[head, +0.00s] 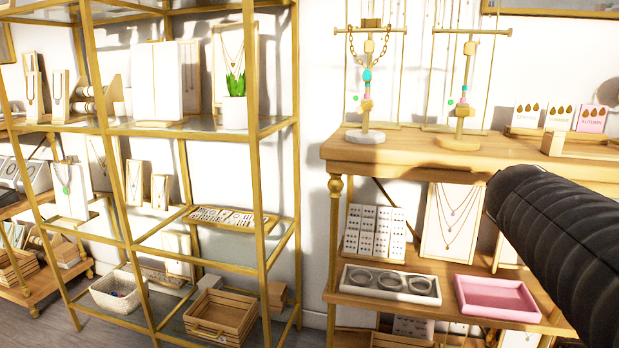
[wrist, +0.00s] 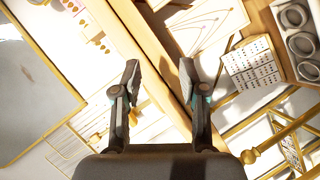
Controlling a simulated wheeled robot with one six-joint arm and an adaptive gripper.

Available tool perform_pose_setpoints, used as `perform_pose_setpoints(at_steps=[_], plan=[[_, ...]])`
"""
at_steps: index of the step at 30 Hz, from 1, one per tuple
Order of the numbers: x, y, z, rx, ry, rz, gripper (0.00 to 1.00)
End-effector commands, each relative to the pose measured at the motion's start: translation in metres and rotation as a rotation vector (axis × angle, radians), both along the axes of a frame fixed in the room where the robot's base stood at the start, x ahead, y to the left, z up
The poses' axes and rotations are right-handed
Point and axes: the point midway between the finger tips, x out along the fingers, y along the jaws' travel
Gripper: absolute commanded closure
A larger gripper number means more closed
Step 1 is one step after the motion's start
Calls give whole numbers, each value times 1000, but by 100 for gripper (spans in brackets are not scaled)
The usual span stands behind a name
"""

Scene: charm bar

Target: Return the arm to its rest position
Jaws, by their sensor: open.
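My gripper (wrist: 159,85) shows in the wrist view with its two fingers apart and nothing between them. It is tilted relative to the scene, and the wooden shelf edge (wrist: 160,60) runs behind the gap between the fingers. In the head view my dark ribbed arm comes in from the right edge, in front of the wooden display shelf (head: 400,152). The gripper itself is not visible in the head view.
Two jewelry stands, a white-based one (head: 366,136) and a wooden one (head: 461,142), stand on the shelf top. Below are a ring tray (head: 391,297) and a pink tray (head: 497,298). A gold-framed glass rack (head: 262,200) with displays fills the left.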

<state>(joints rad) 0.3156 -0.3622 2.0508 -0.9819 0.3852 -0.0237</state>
Motion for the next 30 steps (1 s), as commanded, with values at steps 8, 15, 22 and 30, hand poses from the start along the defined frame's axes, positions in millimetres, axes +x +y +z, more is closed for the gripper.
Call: perform_pose_setpoints(at_steps=[8, 15, 22, 30], plan=[[-89, 69, -135, 547, 164, -208, 57], [-164, 162, -213, 914, 338, -249, 57], [-195, 208, -225, 1002, 369, -155, 57], [-195, 214, -221, 995, 368, -123, 57]])
